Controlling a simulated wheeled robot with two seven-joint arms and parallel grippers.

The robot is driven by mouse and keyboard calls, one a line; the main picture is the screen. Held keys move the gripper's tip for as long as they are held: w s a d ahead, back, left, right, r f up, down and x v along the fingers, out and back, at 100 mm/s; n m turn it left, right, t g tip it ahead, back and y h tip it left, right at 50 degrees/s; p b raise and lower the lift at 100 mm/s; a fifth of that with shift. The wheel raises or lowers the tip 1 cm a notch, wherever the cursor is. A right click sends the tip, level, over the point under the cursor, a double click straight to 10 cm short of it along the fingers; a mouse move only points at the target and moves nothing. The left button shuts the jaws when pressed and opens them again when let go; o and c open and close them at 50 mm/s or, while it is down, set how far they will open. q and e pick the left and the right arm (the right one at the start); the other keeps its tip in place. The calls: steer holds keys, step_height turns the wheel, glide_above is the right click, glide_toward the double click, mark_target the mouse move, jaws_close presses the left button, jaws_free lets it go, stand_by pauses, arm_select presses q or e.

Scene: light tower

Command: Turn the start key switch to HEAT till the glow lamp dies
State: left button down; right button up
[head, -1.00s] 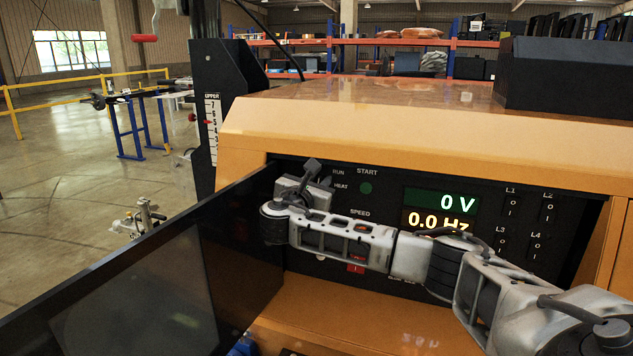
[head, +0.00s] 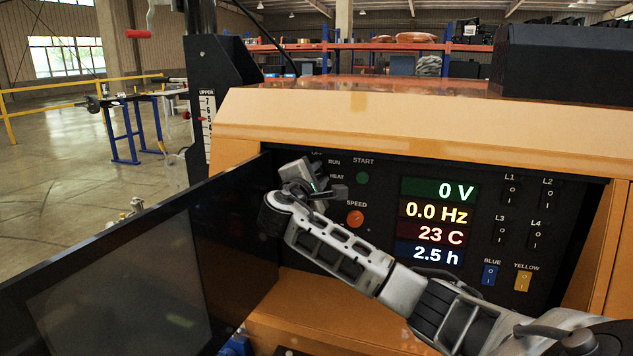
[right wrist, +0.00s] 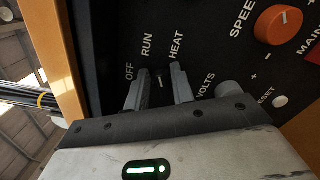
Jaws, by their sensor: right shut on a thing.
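The start key switch (right wrist: 158,80) shows in the right wrist view as a small dark piece between my right fingers, below the OFF, RUN and HEAT labels. My right gripper (right wrist: 158,88) is shut on it, one finger on each side. Which label the key points to is hard to tell. In the head view my right gripper (head: 318,186) is against the upper left of the black control panel (head: 400,165) and hides the switch. A dark green round button (head: 362,178) sits under START. I cannot make out a lit glow lamp. My left gripper is out of view.
A black open door panel (head: 130,270) stands left of my right gripper. The orange speed knob (head: 355,218) is close by on the right. The display (head: 437,222) reads 0 V, 0.0 Hz, 23 C and 2.5 h. Blue (head: 490,275) and yellow (head: 523,280) switches sit lower right.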

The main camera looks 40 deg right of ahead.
steer(key=m+b, duration=0.1)
steer(key=m, duration=0.1)
steer(key=f+m+b, duration=0.1)
steer(key=m+b, duration=0.1)
steer(key=shift+s+m, duration=0.1)
steer(key=shift+m, duration=0.3)
stand_by(0.4)
steer(key=o, duration=0.7)
steer(key=shift+c, duration=0.2)
steer(key=shift+r, duration=0.1)
steer(key=shift+m, duration=0.3)
steer(key=b+v, duration=0.1)
steer(key=v, duration=1.5)
steer(key=shift+b, duration=0.3)
